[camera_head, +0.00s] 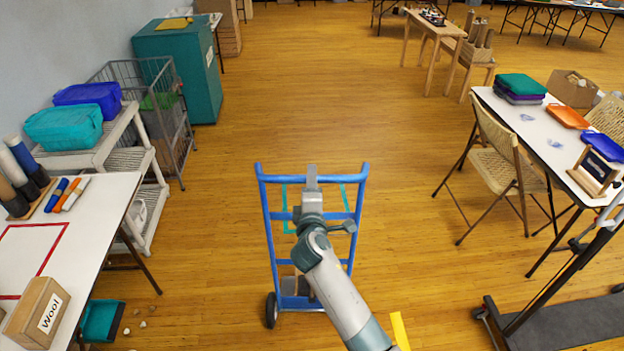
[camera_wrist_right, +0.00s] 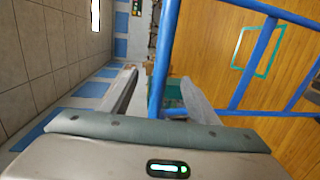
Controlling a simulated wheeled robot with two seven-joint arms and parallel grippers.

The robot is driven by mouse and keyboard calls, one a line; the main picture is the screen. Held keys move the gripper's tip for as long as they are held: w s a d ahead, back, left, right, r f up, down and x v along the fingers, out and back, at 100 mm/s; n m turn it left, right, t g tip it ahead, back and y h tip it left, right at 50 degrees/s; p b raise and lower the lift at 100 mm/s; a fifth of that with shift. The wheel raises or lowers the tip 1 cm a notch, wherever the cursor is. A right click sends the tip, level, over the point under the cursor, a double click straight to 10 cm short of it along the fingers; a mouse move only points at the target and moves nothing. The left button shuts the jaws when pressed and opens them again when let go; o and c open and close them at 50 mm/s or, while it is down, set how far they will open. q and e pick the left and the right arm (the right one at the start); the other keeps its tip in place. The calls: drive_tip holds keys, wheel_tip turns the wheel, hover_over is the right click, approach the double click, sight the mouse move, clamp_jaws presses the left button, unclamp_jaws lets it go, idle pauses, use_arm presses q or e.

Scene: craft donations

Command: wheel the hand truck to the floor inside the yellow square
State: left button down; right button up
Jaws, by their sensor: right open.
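The blue hand truck (camera_head: 265,215) stands upright on the wood floor in the middle of the head view, wheels at its lower end. My right gripper (camera_head: 312,178) is at its upper frame and hides part of the top bar. In the right wrist view, my right gripper (camera_wrist_right: 157,80) is open, and a blue bar of the hand truck (camera_wrist_right: 168,40) runs between its two fingers. A short yellow strip (camera_head: 400,330) lies on the floor at the bottom, right of my arm; the rest of any yellow square is out of view. My left gripper is not in view.
A teal outline (camera_head: 345,198) lies on the floor behind the hand truck. A white table (camera_head: 105,205) and shelf cart (camera_head: 150,190) stand at left. A folding chair (camera_head: 500,170) and a white table (camera_head: 540,150) stand at right. The floor beyond the truck is clear.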

drive_tip(key=shift+w+f+b, duration=0.2)
drive_tip(key=shift+w+b, duration=0.35)
drive_tip(key=shift+w, duration=1)
clamp_jaws()
drive_tip(key=shift+s, duration=0.15)
idle(0.7)
drive_tip(key=s+f+p, duration=0.1)
drive_tip(key=s, duration=0.6)
drive_tip(key=shift+s+f, duration=0.15)
drive_tip(key=shift+s, duration=0.1)
idle(0.4)
drive_tip(key=shift+s+f, duration=0.1)
